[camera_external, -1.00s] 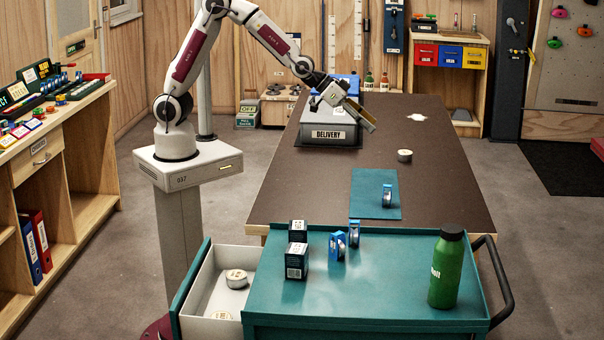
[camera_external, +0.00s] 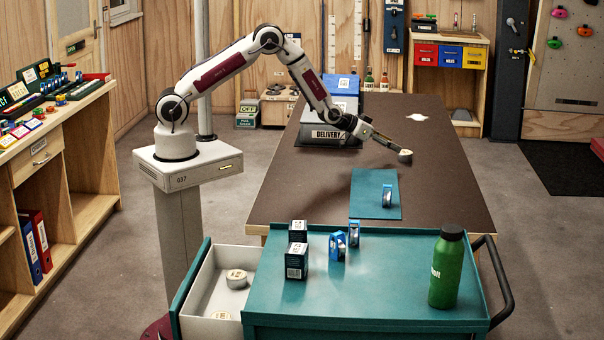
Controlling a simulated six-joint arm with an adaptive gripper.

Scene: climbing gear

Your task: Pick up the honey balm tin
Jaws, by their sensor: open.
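A small round tin (camera_external: 405,157) with a pale top and dark side sits on the dark brown table. My gripper (camera_external: 398,149) is open, low over the table and right at this tin, from its left. Whether the fingers are around the tin or only beside it is too small to tell. Two more round pale tins lie in the open drawer, one farther back (camera_external: 237,279) and one at the front (camera_external: 220,315), partly cut by the drawer's edge. The labels are too small to read, so I cannot tell which tin is honey balm.
A grey DELIVERY box (camera_external: 328,136) stands behind my arm on the table. A teal mat (camera_external: 366,205) holds a blue-and-white item (camera_external: 387,196). The teal cart (camera_external: 390,290) carries dark boxes (camera_external: 297,260), blue items and a green bottle (camera_external: 447,268).

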